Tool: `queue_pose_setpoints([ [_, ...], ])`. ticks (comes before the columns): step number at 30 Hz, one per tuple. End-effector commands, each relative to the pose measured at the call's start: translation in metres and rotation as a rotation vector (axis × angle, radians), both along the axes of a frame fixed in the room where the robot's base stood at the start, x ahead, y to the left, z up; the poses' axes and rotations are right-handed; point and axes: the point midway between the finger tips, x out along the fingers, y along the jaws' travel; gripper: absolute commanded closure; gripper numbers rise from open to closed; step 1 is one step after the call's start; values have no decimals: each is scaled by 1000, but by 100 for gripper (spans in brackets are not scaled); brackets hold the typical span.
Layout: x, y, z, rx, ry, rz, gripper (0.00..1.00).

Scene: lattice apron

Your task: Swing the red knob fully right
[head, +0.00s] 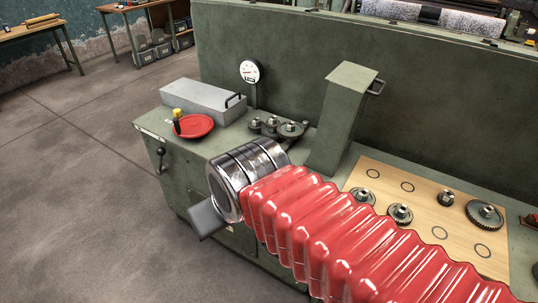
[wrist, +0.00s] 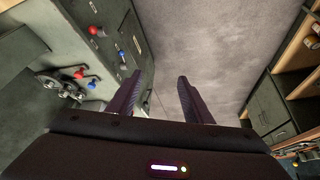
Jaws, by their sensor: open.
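In the wrist view a red knob (wrist: 96,31) shows at the upper left, on the side of the green machine. Another small red piece (wrist: 78,74) shows lower left, so I cannot be sure which one the task names. No red knob shows in the head view, where my red-sleeved arm hides part of the machine front. My gripper (wrist: 159,76) is open and empty, its two dark fingers apart over grey floor. Both red pieces lie left of the fingers, apart from them. In the head view only a grey part of my gripper (head: 207,219) shows, beside the machine's front.
A blue knob (wrist: 121,53) sits close to the upper red knob. A black-knobbed lever (head: 161,168) is on the machine's left end. A red dish (head: 194,126), gears (head: 290,129) and a wooden board (head: 485,263) are on top. Open floor (head: 75,190) lies left.

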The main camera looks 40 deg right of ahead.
Motion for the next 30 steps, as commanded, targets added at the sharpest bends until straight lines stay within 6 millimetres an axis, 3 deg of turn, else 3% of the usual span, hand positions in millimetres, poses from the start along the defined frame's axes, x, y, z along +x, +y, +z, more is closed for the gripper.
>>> queue_pose_setpoints([
  [5, 31, -15, -9, -16, -40, -48, 53],
  [18, 132, -104, -48, -83, -227, -196, 53],
  [30, 183, -192, -96, -130, -397, -294, 53],
])
